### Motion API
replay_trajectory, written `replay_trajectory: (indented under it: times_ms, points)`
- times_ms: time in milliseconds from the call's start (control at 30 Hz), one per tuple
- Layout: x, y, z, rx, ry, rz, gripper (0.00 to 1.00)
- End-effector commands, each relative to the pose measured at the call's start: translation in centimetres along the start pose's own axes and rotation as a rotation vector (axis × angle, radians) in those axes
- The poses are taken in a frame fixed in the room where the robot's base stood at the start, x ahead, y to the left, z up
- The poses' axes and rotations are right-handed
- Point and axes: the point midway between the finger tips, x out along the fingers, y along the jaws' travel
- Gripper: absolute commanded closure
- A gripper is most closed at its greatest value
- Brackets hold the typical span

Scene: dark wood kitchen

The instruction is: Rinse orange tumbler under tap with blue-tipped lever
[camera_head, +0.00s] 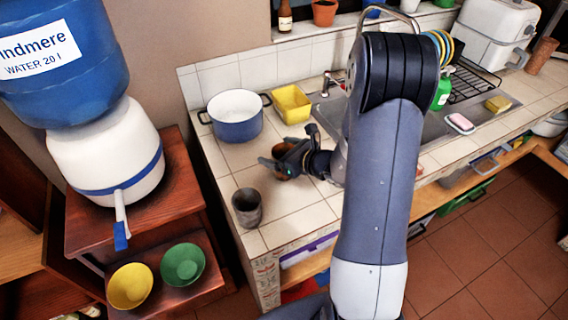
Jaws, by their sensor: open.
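An orange-brown object, probably the orange tumbler (285,149), shows on the tiled counter, mostly hidden by my gripper. My gripper (271,166) is open, pointing left, with its fingers at the object; I cannot tell whether they touch it. The tap (119,205) with a blue-tipped lever (121,236) hangs from the front of the white water dispenser (108,155) at the left. A second tap (327,86) with a red part stands at the sink, partly hidden by my arm.
A dark grey cup (247,206) stands near the counter's front left corner. A blue-white pot (236,127) and yellow tub (291,104) stand behind my gripper. Yellow (130,286) and green (182,265) bowls sit below the dispenser tap. A gap separates the dispenser stand and counter.

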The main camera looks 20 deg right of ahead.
Motion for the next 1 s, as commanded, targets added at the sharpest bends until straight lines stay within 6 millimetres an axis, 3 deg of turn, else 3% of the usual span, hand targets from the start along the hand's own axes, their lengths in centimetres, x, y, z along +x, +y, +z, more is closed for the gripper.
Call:
replay_trajectory:
  times_ms: [133, 767, 1000]
  points:
    - [-0.02, -0.01, 0.0, 0.0, 0.0, 0.0, 0.14]
    - [-0.05, -0.02, 0.03, 0.0, -0.001, 0.0, 0.64]
    - [-0.17, -0.03, 0.4, -0.002, -0.002, 0.0, 0.64]
